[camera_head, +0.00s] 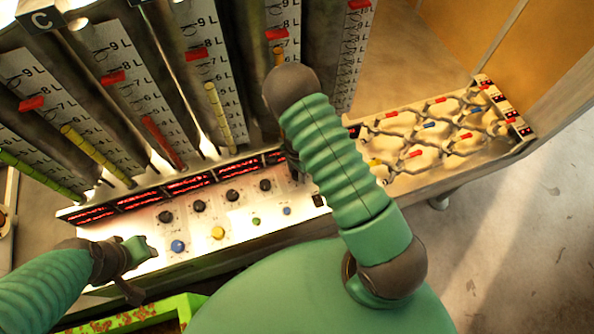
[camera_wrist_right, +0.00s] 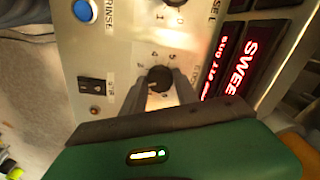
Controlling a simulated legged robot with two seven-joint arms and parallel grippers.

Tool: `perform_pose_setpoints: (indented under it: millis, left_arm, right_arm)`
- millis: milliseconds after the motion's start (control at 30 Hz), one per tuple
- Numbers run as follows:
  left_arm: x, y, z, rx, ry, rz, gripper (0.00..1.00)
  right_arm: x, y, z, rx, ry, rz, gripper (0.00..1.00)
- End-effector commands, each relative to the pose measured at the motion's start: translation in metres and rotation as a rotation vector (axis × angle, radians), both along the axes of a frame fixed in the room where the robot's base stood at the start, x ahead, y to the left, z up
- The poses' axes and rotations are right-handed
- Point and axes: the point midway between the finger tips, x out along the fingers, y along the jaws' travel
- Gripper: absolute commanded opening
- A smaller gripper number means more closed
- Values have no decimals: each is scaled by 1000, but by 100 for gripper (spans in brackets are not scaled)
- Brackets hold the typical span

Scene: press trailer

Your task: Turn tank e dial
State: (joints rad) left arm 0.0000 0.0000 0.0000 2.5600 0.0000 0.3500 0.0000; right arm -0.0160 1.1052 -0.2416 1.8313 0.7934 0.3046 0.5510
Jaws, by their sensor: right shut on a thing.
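My right gripper (camera_wrist_right: 160,84) is shut on a black round dial (camera_wrist_right: 158,77), one finger on each side of it, in the right wrist view. A ring of numbers is printed around the dial on a pale panel. In the head view my right arm covers the right end of the control panel (camera_head: 140,225), so this gripper and its dial are mostly hidden there. Other black dials (camera_head: 232,196) stand in a row on the panel to the left. My left gripper (camera_head: 135,252) is near the panel's left end; its finger opening is unclear.
Red-lit displays (camera_head: 188,186) run behind the dials, below tall level gauges (camera_head: 207,60). Blue, yellow and green buttons (camera_head: 217,233) sit in front of the dials. A rack with red and blue pieces (camera_head: 440,130) is at the right. Open floor (camera_head: 540,230) lies beyond it.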

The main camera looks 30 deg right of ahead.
Motion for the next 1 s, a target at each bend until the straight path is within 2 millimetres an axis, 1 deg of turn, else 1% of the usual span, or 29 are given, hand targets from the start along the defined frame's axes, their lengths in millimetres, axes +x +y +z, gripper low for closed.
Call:
perform_pose_setpoints:
  millis: [67, 100, 233, 533, 667, 767, 1000]
  left_arm:
    - [0, 0, 0, 0, 0, 0, 36]
    - [0, 0, 0, 0, 0, 0, 36]
    - [0, 0, 0, 0, 0, 0, 36]
    - [0, 0, 0, 0, 0, 0, 36]
    - [0, 0, -3, 0, 0, 0, 36]
    - [0, 0, -7, 0, 0, 0, 36]
    - [0, 0, -15, 0, 0, 0, 36]
  right_arm:
    - [3, -1, 1, -2, -6, 0, 0]
    - [3, -1, 1, -2, -6, 1, 40]
    - [2, 0, 1, -1, -4, 1, 57]
    - [0, 0, 1, -1, -2, 1, 58]
    - [2, 0, 13, 0, -4, 3, 58]
    - [2, 1, 34, -1, -7, 4, 58]
    - [3, 1, 106, -1, -8, 4, 58]
